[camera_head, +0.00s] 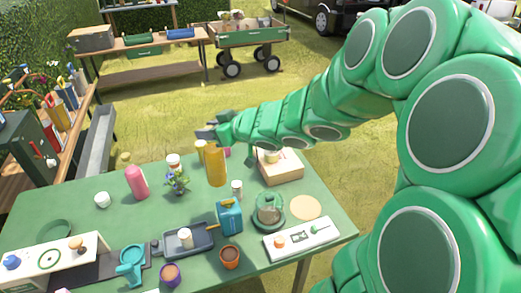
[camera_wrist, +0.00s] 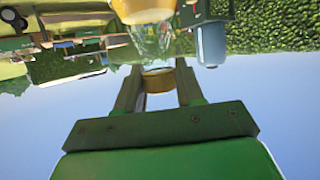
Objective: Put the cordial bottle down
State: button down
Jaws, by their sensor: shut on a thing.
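The cordial bottle appears to be the tall orange-yellow cylinder (camera_head: 216,165) in the head view, just below my gripper (camera_head: 212,130) and over the back of the green table. I cannot tell whether its base touches the table. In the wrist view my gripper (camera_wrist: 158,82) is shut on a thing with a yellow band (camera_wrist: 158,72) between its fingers. Most of the held thing is hidden or unclear there. The green table (camera_head: 110,212) spreads below and to the left.
A shorter yellow item (camera_head: 200,151) stands close behind the bottle. A round tan mat (camera_head: 305,207) is bare.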

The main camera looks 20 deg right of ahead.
notch_tip(320, 180, up, 13)
jog(key=w+d+r, duration=0.4)
jog(key=w+d, duration=0.9)
jog(key=w+d+f+n+g+y, duration=0.1)
jog(key=w+d+f, duration=0.1)
jog(key=d, duration=0.6)
jog(key=w+d+f, duration=0.2)
jog(key=w+d, duration=0.1)
jog(key=d, duration=0.6)
notch_tip(320, 180, down, 23)
jog(key=shift+a+r, duration=0.15)
jog(key=shift+r, duration=0.05)
dwell(0.9)
jog(key=shift+s+f, duration=0.1)
jog(key=shift+f, duration=0.05)
jog(key=c, duration=0.7)
grip_release()
jog(key=v, duration=1.2)
